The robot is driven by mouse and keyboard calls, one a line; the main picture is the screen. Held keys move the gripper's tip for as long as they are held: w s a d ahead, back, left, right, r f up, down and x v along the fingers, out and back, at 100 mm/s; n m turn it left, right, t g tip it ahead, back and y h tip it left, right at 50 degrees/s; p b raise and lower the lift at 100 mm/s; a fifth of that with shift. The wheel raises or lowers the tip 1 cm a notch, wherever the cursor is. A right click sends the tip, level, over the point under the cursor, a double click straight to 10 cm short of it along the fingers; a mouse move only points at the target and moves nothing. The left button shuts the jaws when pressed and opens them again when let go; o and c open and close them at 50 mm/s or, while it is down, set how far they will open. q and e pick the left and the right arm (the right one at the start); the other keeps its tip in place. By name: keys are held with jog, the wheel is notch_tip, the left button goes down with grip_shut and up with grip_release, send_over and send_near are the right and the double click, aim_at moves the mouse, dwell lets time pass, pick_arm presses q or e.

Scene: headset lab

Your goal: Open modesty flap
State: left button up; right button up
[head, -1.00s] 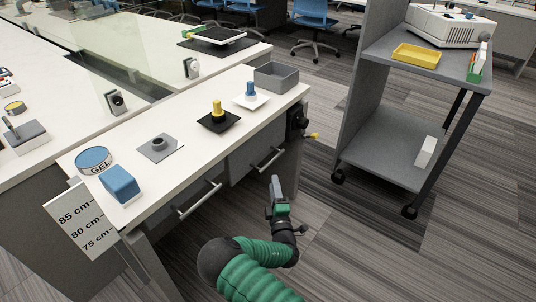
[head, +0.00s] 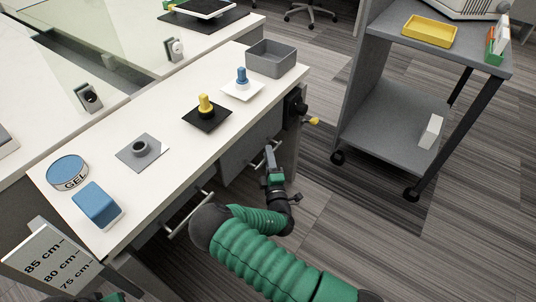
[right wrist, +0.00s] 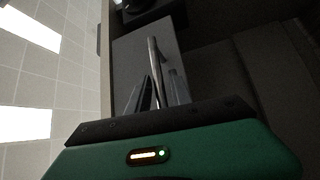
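The desk front below the white top has two grey panels with bar handles; I cannot tell which is the modesty flap. The left handle (head: 188,215) is free. The right handle (head: 266,154) is on the grey right panel (head: 238,163). My right gripper (head: 270,160) is at this right handle. In the right wrist view the handle bar (right wrist: 153,65) runs down between the two fingers, with gaps beside it, so the gripper looks open around it. A green and dark sliver of my left arm shows at the bottom left; its fingers are out of view.
On the desktop (head: 160,115) stand a gel tin (head: 68,172), a blue block (head: 97,204), yellow and blue pegs on plates, and a grey bin (head: 271,58). A yellow-tipped knob (head: 312,121) juts from the desk's right end. A grey cart (head: 385,135) stands right; floor between is clear.

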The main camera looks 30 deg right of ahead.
grip_shut()
dwell(1.2)
